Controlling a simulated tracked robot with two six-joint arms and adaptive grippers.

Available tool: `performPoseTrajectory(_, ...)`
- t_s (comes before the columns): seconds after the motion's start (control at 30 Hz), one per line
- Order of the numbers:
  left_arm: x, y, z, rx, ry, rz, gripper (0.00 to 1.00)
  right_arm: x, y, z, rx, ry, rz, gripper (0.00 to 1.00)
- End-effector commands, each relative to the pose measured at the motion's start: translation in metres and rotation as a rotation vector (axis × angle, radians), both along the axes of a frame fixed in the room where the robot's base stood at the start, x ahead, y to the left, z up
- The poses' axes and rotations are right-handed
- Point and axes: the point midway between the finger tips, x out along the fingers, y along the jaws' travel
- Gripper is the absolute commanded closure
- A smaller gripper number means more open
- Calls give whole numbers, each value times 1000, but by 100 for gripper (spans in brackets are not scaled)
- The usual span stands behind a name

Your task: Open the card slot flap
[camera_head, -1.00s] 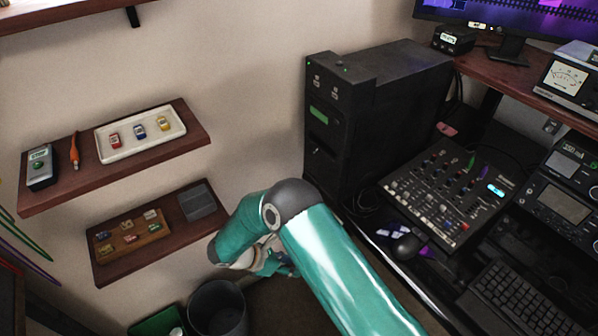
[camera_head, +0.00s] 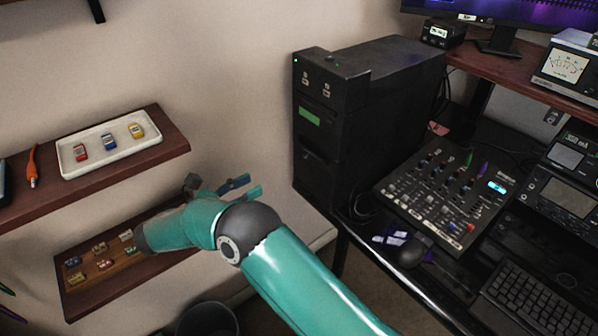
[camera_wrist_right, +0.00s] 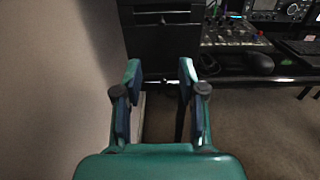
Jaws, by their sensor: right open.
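The black computer tower (camera_head: 385,100) stands at the left end of the desk. Its front has a green label (camera_head: 309,117), and below it a dark panel (camera_head: 307,152) with a small knob-like spot; I cannot tell clearly which part is the card slot flap. My right gripper (camera_head: 243,187) is open and empty, left of the tower's lower front and apart from it. In the right wrist view the open fingers (camera_wrist_right: 160,72) point towards the lower tower front (camera_wrist_right: 165,35), with nothing between them. My left gripper is out of view.
A shelf with a white tray (camera_head: 68,162) of small coloured pieces hangs at left. A lower shelf (camera_head: 75,304) holds several small pieces and lies partly behind my arm. A mixer (camera_head: 445,190) and mouse (camera_head: 413,251) are on the desk at right. A bin (camera_head: 207,320) stands below.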

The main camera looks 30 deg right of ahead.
Motion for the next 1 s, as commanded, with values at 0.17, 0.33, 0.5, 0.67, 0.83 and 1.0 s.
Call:
performPoseTrajectory(0.17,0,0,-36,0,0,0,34,-1,-10,-7,0,-4,-2,59)
performPoseTrajectory(0.33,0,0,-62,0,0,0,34,0,-34,-7,1,-4,-7,59)
performPoseTrajectory(0.5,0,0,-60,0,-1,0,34,2,-70,1,0,0,-8,59)
performPoseTrajectory(0.67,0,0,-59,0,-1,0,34,4,-104,0,1,0,-7,59)
performPoseTrajectory(0.83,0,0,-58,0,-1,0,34,7,-133,0,0,-1,-7,59)
performPoseTrajectory(1.0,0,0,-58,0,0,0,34,8,-149,0,0,0,-5,59)
